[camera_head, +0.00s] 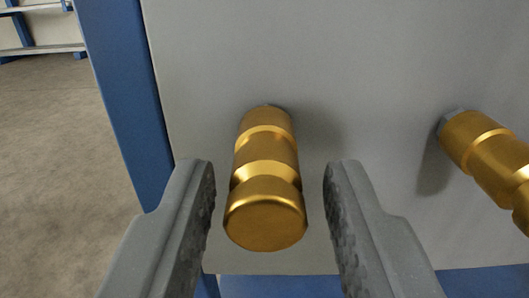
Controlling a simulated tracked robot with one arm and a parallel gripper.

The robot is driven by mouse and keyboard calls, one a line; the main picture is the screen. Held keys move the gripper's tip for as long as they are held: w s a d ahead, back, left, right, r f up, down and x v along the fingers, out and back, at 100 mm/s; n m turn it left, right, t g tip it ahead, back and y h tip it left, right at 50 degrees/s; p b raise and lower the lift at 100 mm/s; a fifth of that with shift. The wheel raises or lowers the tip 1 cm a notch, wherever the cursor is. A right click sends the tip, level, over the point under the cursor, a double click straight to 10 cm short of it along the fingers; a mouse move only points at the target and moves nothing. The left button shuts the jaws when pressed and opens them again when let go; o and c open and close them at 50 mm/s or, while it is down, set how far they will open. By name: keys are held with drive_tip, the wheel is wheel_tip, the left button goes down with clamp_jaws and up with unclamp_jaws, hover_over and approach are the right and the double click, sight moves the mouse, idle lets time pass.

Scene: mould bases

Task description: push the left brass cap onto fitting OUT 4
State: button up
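The left brass cap (265,180) is a gold cylinder with a narrower waist near its front end. It sticks out of a grey panel (350,70), its round end facing me. My gripper (271,175) is open, with one finger on each side of the cap's front part. A gap shows between the cap and each finger, wider on the right. A little dark grey shows where the cap meets the panel; what it sits on there is mostly hidden. No OUT 4 label is readable, so I cannot tell which fitting that is.
A second brass cap (485,155) sticks out of the panel at the right, on a grey base, partly cut off by the picture edge. A blue upright (118,85) borders the panel on the left. Beyond it are bare floor (60,160) and a distant shelf (45,32).

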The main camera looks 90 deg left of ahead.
sight(267, 233)
clamp_jaws()
drive_tip(key=shift+s+d+p, duration=0.15)
drive_tip(key=shift+d+p, duration=0.1)
drive_tip(key=shift+d, duration=1)
drive_tip(key=shift+s+d+p, duration=0.1)
drive_tip(key=shift+d+p, duration=0.15)
drive_tip(key=shift+d, duration=0.95)
drive_tip(key=shift+d, duration=0.1)
drive_tip(key=d, duration=0.6)
drive_tip(key=shift+s+p, duration=0.25)
drive_tip(key=shift+p, duration=0.15)
